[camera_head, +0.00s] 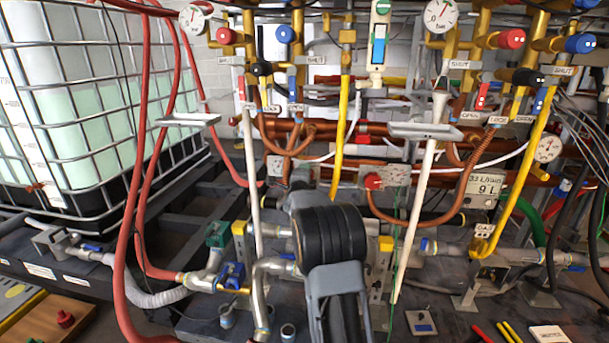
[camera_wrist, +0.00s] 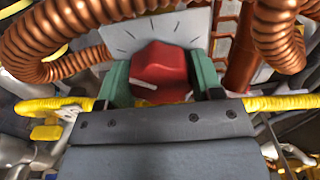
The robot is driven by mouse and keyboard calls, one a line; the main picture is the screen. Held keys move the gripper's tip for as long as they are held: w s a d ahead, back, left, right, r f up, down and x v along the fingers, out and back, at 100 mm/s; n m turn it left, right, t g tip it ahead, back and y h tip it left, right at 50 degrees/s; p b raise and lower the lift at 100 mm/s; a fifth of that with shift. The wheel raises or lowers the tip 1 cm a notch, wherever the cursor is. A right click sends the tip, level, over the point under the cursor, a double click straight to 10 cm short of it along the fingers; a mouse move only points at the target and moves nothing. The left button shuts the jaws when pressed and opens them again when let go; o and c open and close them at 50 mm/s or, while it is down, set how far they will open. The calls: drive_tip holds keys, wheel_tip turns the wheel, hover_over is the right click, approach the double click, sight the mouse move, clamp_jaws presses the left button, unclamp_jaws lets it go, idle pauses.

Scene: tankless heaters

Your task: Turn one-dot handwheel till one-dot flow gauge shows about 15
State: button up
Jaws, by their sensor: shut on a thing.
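In the wrist view, a red knob (camera_wrist: 160,73) with a white pointer line sits before a pale plate (camera_wrist: 125,42) with dark scale marks. My gripper (camera_wrist: 161,84) is shut on it, with one green fingertip on each side. The pointer line is toward the knob's lower left. Round dial gauges show at upper left (camera_head: 193,18), top right (camera_head: 440,14) and right (camera_head: 548,148). Their readings are too small to tell. I cannot make out any dot marks, so which gauge is the one-dot one is unclear.
Copper corrugated hoses (camera_wrist: 35,35) crowd both sides of the gripper. Red hoses (camera_head: 140,150) and a caged white tank (camera_head: 70,110) are at the left. Pens (camera_head: 508,331) lie at lower right.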

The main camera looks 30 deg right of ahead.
drive_tip(key=n+p, duration=0.3)
drive_tip(key=n, duration=0.3)
drive_tip(key=shift+r, duration=0.1)
drive_tip(key=n+p, duration=0.3)
drive_tip(key=n, duration=0.3)
drive_tip(key=shift+n, duration=0.4)
drive_tip(key=n+p, duration=0.3)
drive_tip(key=n, duration=0.2)
drive_tip(key=shift+n+p, duration=0.95)
drive_tip(key=shift+n, duration=1.15)
drive_tip(key=shift+f+n, duration=0.2)
drive_tip(key=shift+n, duration=0.1)
drive_tip(key=o, duration=0.7)
drive_tip(key=shift+d, duration=0.1)
drive_tip(key=shift+c, duration=0.2)
drive_tip(key=shift+s, duration=0.1)
